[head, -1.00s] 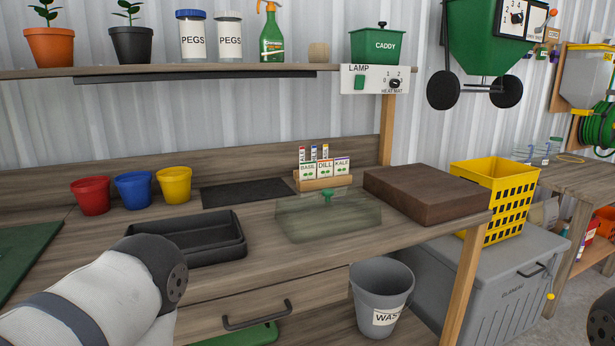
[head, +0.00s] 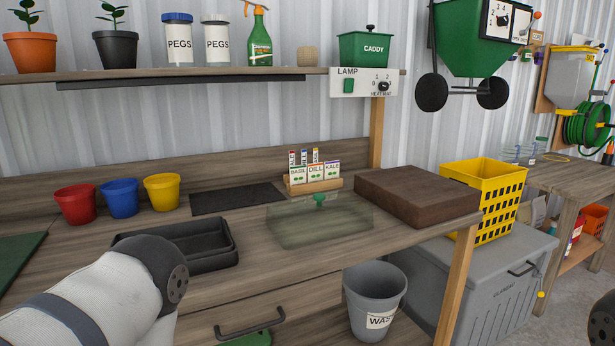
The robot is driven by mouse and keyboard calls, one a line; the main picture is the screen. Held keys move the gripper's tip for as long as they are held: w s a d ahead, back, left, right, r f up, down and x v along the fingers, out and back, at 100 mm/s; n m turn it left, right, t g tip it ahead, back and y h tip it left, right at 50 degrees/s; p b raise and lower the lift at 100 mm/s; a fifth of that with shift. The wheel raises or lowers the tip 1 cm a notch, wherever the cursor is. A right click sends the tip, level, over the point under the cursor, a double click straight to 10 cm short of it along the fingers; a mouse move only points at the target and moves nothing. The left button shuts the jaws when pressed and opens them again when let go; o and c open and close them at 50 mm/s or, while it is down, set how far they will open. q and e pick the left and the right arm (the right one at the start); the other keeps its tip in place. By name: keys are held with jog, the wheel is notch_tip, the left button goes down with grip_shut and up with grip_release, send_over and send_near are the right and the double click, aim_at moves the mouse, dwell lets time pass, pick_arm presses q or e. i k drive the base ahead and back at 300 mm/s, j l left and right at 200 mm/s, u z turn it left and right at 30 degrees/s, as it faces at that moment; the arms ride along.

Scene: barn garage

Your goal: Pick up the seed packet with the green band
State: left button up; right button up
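Three seed packets labelled BASIL (head: 298,174), DILL (head: 316,171) and KALE (head: 332,170) stand side by side in a small wooden holder (head: 315,187) at the back of the bench. Narrow tags with coloured tops stick up behind them. Small green marks show on the packet fronts, but they are too small to tell which packet has a green band. My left arm reaches in at the lower left, but its gripper is not visible. Only a dark part of my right arm shows at the right edge; its gripper is out of view.
A clear cover (head: 325,230) with a green knob stands in front of the holder. A black tray (head: 190,250), a dark mat (head: 236,198) and a brown block (head: 418,195) lie around it. Red, blue and yellow pots (head: 162,192) stand left. The shelf (head: 180,79) overhangs behind.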

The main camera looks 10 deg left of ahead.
aim_at(298, 173)
jog(key=i+j+z, duration=0.25)
jog(key=j+z, duration=0.25)
jog(key=j, duration=0.15)
jog(key=i+j+z, duration=0.3)
jog(key=k+j, duration=0.1)
